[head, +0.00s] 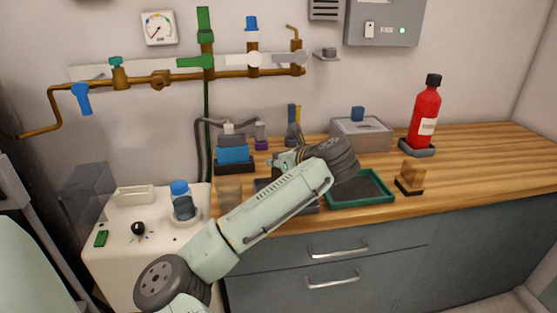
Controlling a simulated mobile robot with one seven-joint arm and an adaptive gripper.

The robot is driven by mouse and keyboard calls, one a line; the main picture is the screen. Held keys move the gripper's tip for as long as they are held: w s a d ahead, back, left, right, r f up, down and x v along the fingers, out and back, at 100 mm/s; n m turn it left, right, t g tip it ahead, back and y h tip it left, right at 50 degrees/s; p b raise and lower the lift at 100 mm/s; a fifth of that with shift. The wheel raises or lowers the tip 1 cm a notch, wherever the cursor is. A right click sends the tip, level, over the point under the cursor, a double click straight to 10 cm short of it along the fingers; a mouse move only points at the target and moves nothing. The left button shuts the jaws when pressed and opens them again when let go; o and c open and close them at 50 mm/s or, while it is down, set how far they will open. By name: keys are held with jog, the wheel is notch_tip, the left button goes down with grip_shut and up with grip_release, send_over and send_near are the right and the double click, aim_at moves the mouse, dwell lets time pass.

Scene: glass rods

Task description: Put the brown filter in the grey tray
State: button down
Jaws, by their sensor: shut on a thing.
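My arm reaches from the lower left across the bench. Its wrist bends back to the left, and my gripper (284,163) shows only in part behind the forearm, above the bench. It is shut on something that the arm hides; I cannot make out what. The grey tray (306,209) lies below and behind the forearm, mostly covered by it. A brown block (411,173) stands on a small dark base at the right; I cannot tell whether it is the brown filter.
A green-rimmed tray (377,199) lies right of the grey tray. A red bottle (425,113) and a grey box (362,135) stand behind. A blue block (233,154) and a clear beaker (229,192) stand at the left. The bench's right end is clear.

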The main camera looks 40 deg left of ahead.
jog(key=shift+f, duration=0.1)
jog(key=shift+f, duration=0.15)
jog(key=c, duration=1.5)
grip_release()
jog(key=shift+o, duration=0.2)
jog(key=shift+d+r, duration=0.15)
jog(key=shift+r, duration=0.05)
jog(key=v, duration=1.1)
jog(key=shift+s+d+r, duration=0.15)
jog(key=shift+d+r, duration=0.05)
jog(key=shift+d, duration=0.15)
